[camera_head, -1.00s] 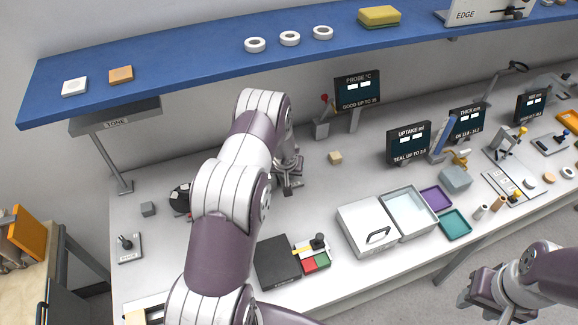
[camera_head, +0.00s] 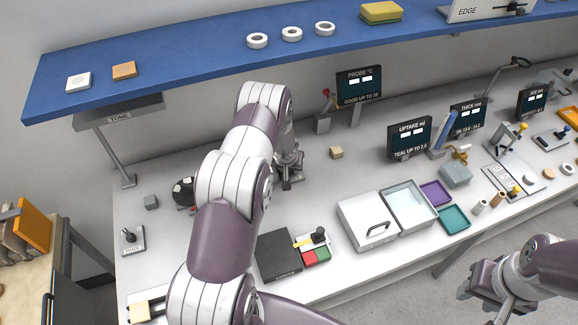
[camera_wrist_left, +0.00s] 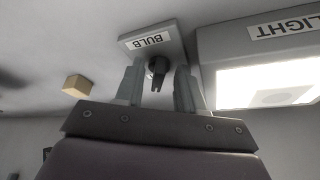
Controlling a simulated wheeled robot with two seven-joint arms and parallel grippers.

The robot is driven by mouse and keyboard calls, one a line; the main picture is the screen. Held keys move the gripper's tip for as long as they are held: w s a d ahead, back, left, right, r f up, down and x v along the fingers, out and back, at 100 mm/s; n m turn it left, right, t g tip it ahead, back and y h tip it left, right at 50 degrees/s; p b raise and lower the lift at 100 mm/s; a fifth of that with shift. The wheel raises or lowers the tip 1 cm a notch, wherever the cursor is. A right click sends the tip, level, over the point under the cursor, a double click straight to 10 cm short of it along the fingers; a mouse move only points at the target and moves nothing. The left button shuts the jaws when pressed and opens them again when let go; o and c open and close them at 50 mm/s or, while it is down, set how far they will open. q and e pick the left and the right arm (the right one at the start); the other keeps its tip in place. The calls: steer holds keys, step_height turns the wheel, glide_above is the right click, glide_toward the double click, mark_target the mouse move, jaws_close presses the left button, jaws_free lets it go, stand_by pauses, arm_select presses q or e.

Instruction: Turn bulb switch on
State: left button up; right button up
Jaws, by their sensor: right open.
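The bulb switch (camera_wrist_left: 158,68) shows in the left wrist view as a dark lever on a grey plate labelled BULB (camera_wrist_left: 150,42), upside down there. My left gripper (camera_wrist_left: 158,85) has its two fingers apart, one on each side of the lever. I cannot tell whether either finger touches it. In the head view my left gripper (camera_head: 288,178) is low over the bench, partly behind my own arm, and I cannot make out the switch there. My right gripper (camera_head: 482,285) is open and empty in front of the bench.
A lit box labelled LIGHT (camera_wrist_left: 265,80) stands beside the switch plate in the left wrist view. A small tan block (camera_head: 336,152) lies right of my left gripper. A black box (camera_head: 279,256) and a lidded white tray (camera_head: 366,222) sit nearer the front edge. A blue shelf (camera_head: 200,68) hangs above.

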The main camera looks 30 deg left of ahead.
arm_select(q)
steer(key=shift+s+r, duration=0.15)
steer(key=shift+r, duration=0.4)
steer(key=p+v, duration=0.1)
steer(key=v, duration=1)
steer(key=shift+s+r, duration=0.2)
steer(key=shift+d, duration=0.1)
